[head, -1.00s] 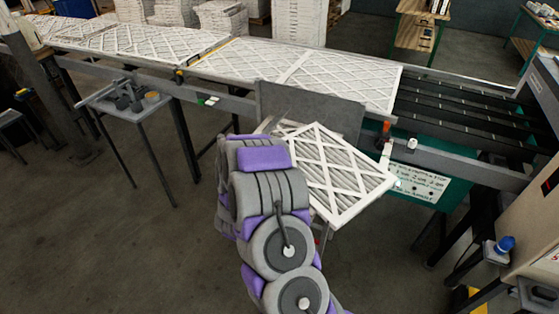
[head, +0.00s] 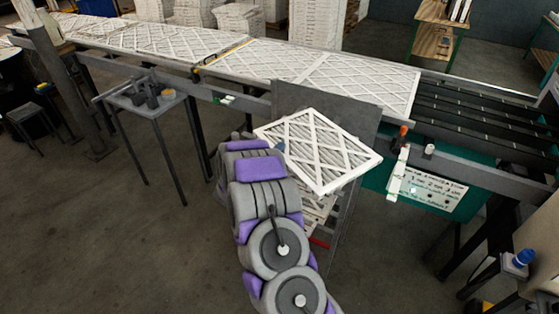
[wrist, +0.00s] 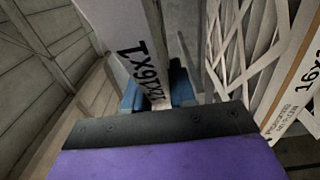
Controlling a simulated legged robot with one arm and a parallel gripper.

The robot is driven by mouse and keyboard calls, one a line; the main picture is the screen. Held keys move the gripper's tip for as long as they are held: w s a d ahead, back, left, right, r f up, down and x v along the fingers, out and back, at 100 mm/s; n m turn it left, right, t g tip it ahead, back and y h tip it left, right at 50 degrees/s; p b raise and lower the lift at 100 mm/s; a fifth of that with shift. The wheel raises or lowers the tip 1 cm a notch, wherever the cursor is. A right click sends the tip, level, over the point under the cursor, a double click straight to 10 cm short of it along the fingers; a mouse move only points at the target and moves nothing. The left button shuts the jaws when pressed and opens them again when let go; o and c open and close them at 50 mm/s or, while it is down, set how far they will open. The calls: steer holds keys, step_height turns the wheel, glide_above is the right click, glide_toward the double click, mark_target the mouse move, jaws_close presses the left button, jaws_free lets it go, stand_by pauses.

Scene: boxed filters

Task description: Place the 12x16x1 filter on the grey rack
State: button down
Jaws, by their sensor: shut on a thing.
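My gripper (head: 279,148) is mostly hidden behind my arm in the head view. It is shut on the left edge of a white-framed pleated filter (head: 318,150), held out flat and slightly tilted. In the wrist view the blue fingers (wrist: 182,88) close on the filter's white edge (wrist: 130,45), whose printing reads about 12x16x1. The grey rack (head: 345,112) stands just behind and below the held filter, with a tall grey panel. Other filters (head: 318,212) lie in it under the held one, partly hidden. Another filter's labelled edge (wrist: 297,85) shows in the wrist view.
A conveyor (head: 455,170) with several large filters (head: 365,82) runs behind the rack. A small grey side table (head: 150,108) with tools stands left. A sign (head: 428,188) hangs at the right. The floor at left front is clear.

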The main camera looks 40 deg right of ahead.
step_height(320, 180, down, 3)
steer(key=shift+a+f+b, duration=0.1)
steer(key=shift+f+b, duration=0.1)
steer(key=shift+b, duration=0.2)
steer(key=c, duration=1.1)
jaws_free()
steer(key=shift+d+f, duration=0.1)
steer(key=shift+d, duration=0.1)
steer(key=shift+o, duration=0.9)
steer(key=shift+a, duration=0.2)
